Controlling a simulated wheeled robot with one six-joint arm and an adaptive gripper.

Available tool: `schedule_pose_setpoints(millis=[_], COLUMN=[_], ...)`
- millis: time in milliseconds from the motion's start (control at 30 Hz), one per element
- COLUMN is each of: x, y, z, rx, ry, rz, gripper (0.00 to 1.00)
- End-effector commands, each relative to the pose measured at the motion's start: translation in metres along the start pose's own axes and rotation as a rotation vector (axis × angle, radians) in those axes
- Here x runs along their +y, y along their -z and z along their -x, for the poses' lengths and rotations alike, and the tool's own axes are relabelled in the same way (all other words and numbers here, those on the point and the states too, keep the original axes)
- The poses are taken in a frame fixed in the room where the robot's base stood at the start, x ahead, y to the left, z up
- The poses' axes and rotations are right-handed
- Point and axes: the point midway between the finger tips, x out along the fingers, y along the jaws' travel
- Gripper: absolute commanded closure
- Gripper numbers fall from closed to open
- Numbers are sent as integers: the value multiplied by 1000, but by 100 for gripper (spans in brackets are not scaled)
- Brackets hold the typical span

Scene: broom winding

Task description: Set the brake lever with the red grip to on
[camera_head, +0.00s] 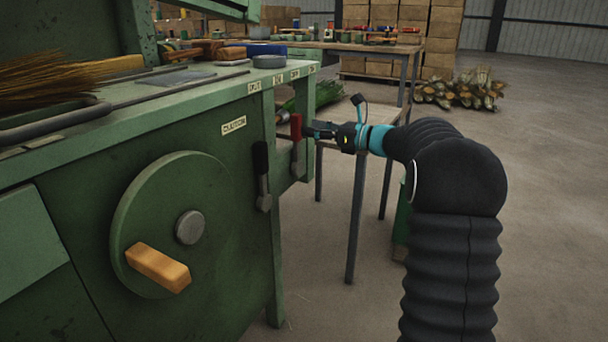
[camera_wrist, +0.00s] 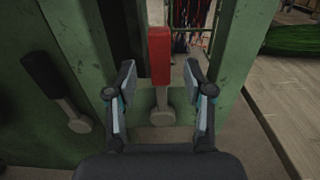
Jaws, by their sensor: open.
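The brake lever with the red grip (camera_head: 295,128) stands upright on the side of the green machine, on a short metal shaft. In the wrist view its red grip (camera_wrist: 159,55) points up, and its grey shaft runs down to a round base on a green plate. My gripper (camera_head: 318,130) is just to the right of the red grip in the head view. In the wrist view my gripper (camera_wrist: 160,78) is open, with one finger on each side of the lever. I see gaps between the fingers and the lever; the grip looks unheld.
A black-gripped lever (camera_head: 261,160) stands left of the red one, below a "clutch" label (camera_head: 234,125); it also shows in the wrist view (camera_wrist: 47,78). A large green wheel with a wooden handle (camera_head: 158,267) is further left. A table (camera_head: 345,146) stands behind my arm.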

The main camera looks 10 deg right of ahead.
Motion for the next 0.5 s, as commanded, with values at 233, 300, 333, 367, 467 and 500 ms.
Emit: schedule_pose_setpoints(millis=[233, 300, 333, 367, 467, 500], x=[-1, -1, -1, -1, 0, 7], y=[-1, -1, -1, -1, -1, -5], z=[44, 56, 61, 66, 83, 80], rx=[-1, 0, 0, 0, -1, 14], ry=[3, 4, 3, 2, 3, -9], rz=[-1, -1, 0, 0, -1, 17], gripper=[48, 48, 48, 48, 48, 48])
